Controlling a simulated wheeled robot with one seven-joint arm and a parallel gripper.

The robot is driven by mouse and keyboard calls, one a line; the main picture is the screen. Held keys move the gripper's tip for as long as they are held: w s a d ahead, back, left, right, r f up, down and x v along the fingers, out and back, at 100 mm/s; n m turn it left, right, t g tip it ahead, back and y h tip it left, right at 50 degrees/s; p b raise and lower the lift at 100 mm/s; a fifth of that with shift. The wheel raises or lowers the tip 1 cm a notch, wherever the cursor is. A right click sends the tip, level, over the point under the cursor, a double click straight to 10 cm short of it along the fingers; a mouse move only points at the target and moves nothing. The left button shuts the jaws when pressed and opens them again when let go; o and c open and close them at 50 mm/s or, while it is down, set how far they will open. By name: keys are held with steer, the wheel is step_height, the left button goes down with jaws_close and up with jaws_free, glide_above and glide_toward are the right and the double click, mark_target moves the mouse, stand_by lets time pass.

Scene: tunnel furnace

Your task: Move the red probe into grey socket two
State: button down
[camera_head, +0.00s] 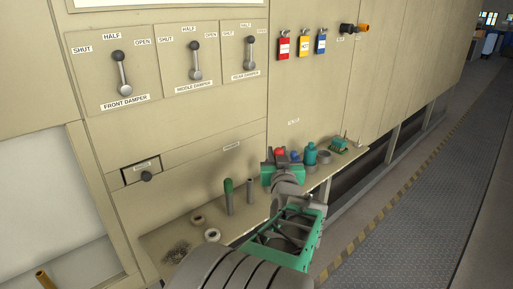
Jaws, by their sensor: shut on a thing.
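My gripper (281,165) is over the narrow shelf along the furnace wall, seen from behind. It is shut on the red probe, whose red end (280,152) shows just above the fingers. The rest of the probe is hidden by my gripper. I cannot make out a grey socket marked two; small lettering on the wall above my gripper is too blurred to read.
Beside my gripper are a small blue thing (295,156), a teal bottle (311,153), a grey round pot (323,157) and a green block (338,146).

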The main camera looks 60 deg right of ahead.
steer(key=w+d+f+p, duration=0.1)
steer(key=w+f, duration=0.1)
steer(key=w, duration=0.4)
steer(key=w+d+f+p, duration=0.1)
steer(key=w+f, duration=0.1)
steer(key=w, duration=0.4)
steer(key=shift+w+d+p, duration=0.2)
steer(key=shift+d+p, duration=0.15)
steer(key=shift+d, duration=0.05)
steer(key=shift+s+a+b, duration=0.15)
steer(key=shift+a+b, duration=0.1)
steer(key=shift+b, duration=0.15)
stand_by(0.4)
steer(key=shift+f, duration=0.1)
steer(key=shift+f+b, duration=0.5)
steer(key=shift+b, duration=0.4)
steer(key=shift+f+b, duration=1.45)
